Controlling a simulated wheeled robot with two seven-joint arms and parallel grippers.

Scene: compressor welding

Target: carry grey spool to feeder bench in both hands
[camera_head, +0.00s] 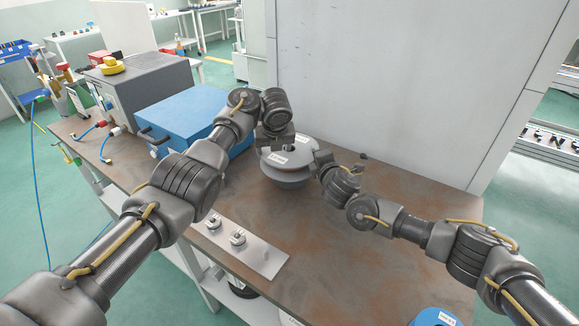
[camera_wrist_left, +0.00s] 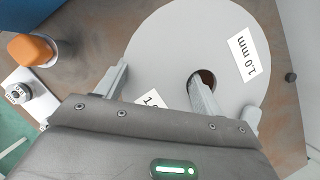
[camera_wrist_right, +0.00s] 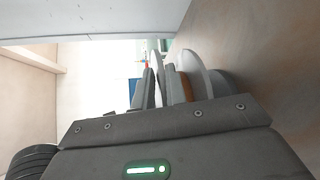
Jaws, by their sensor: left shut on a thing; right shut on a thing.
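The grey spool (camera_head: 288,172) is at the middle of the brown bench top, near the upright white panel. In the left wrist view its pale flange (camera_wrist_left: 160,50) carries "1.0 mm" labels and a central hole. My left gripper (camera_head: 274,140) is shut on it from above, with one finger in the hole and the other by the outer rim. My right gripper (camera_head: 319,158) is shut on the spool's right edge. The right wrist view shows the spool's flanges (camera_wrist_right: 193,70) edge-on beside the fingers. I cannot tell whether the spool touches the bench.
A blue box (camera_head: 190,112) and a grey machine (camera_head: 146,84) stand at the bench's left. A metal plate (camera_head: 257,258) with two fittings lies in front. A blue round object (camera_head: 435,317) is at the lower edge. The white panel (camera_head: 390,85) blocks the back. Bench right of the spool is mostly clear.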

